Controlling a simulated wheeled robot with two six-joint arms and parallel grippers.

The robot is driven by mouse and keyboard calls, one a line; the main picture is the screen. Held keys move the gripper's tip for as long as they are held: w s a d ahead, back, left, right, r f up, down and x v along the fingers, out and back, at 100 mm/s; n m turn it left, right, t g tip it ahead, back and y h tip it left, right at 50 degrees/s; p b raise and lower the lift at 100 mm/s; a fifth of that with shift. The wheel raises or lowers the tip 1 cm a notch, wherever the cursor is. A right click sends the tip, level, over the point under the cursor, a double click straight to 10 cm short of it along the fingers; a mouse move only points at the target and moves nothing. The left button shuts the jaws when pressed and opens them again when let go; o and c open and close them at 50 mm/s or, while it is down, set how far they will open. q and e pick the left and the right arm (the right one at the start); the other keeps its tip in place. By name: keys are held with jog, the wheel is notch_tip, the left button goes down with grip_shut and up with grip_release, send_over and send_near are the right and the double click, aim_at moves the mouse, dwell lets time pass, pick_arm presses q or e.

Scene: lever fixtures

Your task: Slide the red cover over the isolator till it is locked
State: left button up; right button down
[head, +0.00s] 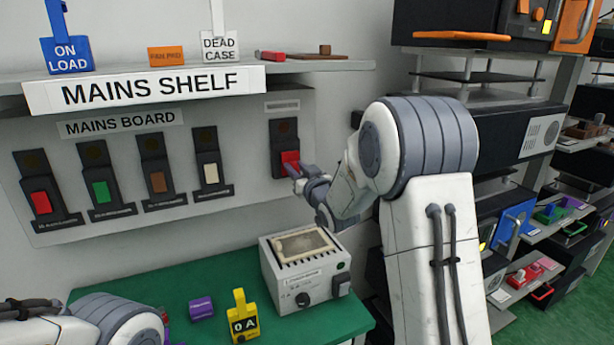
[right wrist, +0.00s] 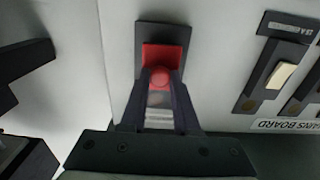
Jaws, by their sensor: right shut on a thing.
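The isolator (head: 284,135) is a dark upright plate at the right end of the mains board. The red cover (head: 290,157) sits on its lower part in the head view. The right wrist view shows the red cover (right wrist: 168,53) on the dark isolator plate (right wrist: 183,33). A round red knob (right wrist: 161,77) stands out from the cover. My right gripper (head: 297,170) reaches it from the lower right and is shut on the knob, between its two fingertips. The fingers hide part of the isolator, and I cannot tell whether the cover is locked. My left gripper is out of view.
Several other switches stand left on the board, with red (head: 41,203), green (head: 101,192), brown and cream (head: 210,173) levers. The shelf (head: 330,66) overhangs the board.

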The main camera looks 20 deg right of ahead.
jog(key=shift+a, duration=0.2)
jog(key=c, duration=0.6)
grip_release()
jog(key=shift+a, duration=0.15)
jog(key=shift+c, duration=0.2)
jog(key=shift+s, duration=0.15)
jog(key=s+b, duration=0.3)
jog(key=s, duration=0.7)
jog(key=shift+s+d+b, duration=0.15)
jog(key=shift+d+b, duration=0.15)
jog(key=shift+d, duration=0.15)
